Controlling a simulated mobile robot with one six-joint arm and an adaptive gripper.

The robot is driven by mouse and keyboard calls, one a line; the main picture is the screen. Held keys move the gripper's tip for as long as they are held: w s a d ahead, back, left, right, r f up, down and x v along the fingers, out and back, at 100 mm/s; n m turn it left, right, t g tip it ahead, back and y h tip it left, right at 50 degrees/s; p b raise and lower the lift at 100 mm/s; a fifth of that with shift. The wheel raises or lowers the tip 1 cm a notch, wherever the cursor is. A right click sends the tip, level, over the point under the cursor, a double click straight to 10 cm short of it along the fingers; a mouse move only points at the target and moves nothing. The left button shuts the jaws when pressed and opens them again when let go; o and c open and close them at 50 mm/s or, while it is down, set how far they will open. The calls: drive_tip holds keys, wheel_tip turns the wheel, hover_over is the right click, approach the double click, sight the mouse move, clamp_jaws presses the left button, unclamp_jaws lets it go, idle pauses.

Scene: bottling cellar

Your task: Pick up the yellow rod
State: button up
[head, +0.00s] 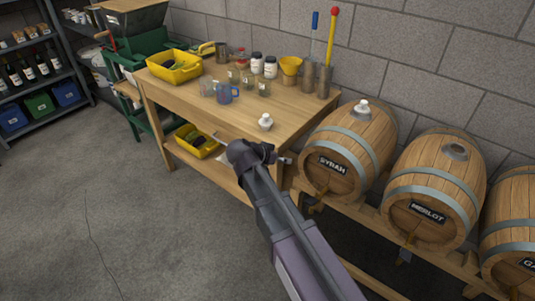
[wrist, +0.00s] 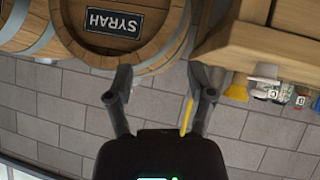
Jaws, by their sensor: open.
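The yellow rod (head: 330,42) has a red knob on top. It stands upright in a metal cylinder (head: 325,82) at the table's back right corner, its lower end hidden inside. A blue-topped rod (head: 312,38) stands in a similar cylinder just left of it. My gripper (head: 282,160) is in front of the table's right end, lower than the tabletop and well apart from the rod. In the upside-down wrist view my gripper (wrist: 163,78) is open and empty. A thin stretch of the yellow rod (wrist: 187,115) shows beside the right finger, in the background.
The Syrah barrel (head: 352,150) stands close right of the table. A block wall is behind. The floor at left is clear.

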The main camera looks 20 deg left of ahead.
drive_tip(key=s+d+f+n+g+y, duration=0.1)
drive_tip(key=s+d+f+g+y, duration=0.1)
drive_tip(key=d, duration=0.8)
drive_tip(key=s+d+f+n+g+y, duration=0.1)
drive_tip(key=s+d, duration=0.4)
drive_tip(key=d, duration=0.6)
drive_tip(key=s+d+f+n+g+y, duration=0.1)
drive_tip(key=s+d+f+g+y, duration=0.2)
drive_tip(key=d, duration=0.8)
drive_tip(key=shift+s+f+n+g, duration=0.35)
drive_tip(key=shift+f+g, duration=0.4)
drive_tip(key=shift+g, duration=0.45)
drive_tip(key=shift+d, duration=0.1)
drive_tip(key=shift+c, duration=0.9)
